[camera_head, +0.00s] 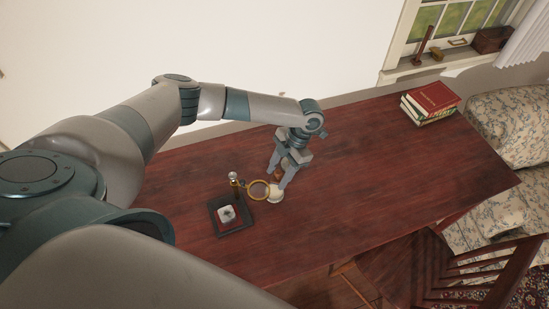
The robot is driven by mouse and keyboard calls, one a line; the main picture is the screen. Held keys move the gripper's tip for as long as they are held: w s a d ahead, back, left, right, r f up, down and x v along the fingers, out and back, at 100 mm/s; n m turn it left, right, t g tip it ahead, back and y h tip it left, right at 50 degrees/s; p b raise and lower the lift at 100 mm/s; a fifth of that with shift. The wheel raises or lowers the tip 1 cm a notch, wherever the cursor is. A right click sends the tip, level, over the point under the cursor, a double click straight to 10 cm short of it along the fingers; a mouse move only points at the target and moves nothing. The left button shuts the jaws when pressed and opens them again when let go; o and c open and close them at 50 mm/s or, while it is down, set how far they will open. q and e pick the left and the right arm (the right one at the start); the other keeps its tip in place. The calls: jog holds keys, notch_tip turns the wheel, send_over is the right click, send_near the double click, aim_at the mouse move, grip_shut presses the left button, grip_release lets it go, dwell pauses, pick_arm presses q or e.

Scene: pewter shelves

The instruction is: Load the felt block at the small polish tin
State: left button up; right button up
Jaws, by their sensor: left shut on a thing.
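My left gripper (279,181) points down over the dark red table, its fingers shut on a small brown thing (279,174), probably the felt block or its handle. The fingers hide much of it. A small round whitish thing (276,196) shows just below the fingertips; I cannot tell whether it is the polish tin or part of what I hold. A gold ring-shaped thing (258,190) lies close to its left. My right gripper is not in view.
A black square tray (245,222) holding a white and red item (227,213) sits left of the gripper. A small upright stand with a shiny top (234,177) is behind it. Books (431,101) lie at the far right end. The table's middle right is clear. A wooden chair (495,262) stands at front right.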

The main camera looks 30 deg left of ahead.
pick_arm(q)
jog(key=shift+s+a+f+m+t+y, duration=0.2)
jog(key=shift+a+m, duration=0.1)
jog(key=shift+m, duration=0.3)
jog(key=shift+s+a+f+m+t+y, duration=0.15)
jog(key=shift+a+m, duration=0.1)
jog(key=shift+m, duration=0.35)
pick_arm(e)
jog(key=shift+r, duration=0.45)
pick_arm(q)
jog(key=shift+f, duration=0.2)
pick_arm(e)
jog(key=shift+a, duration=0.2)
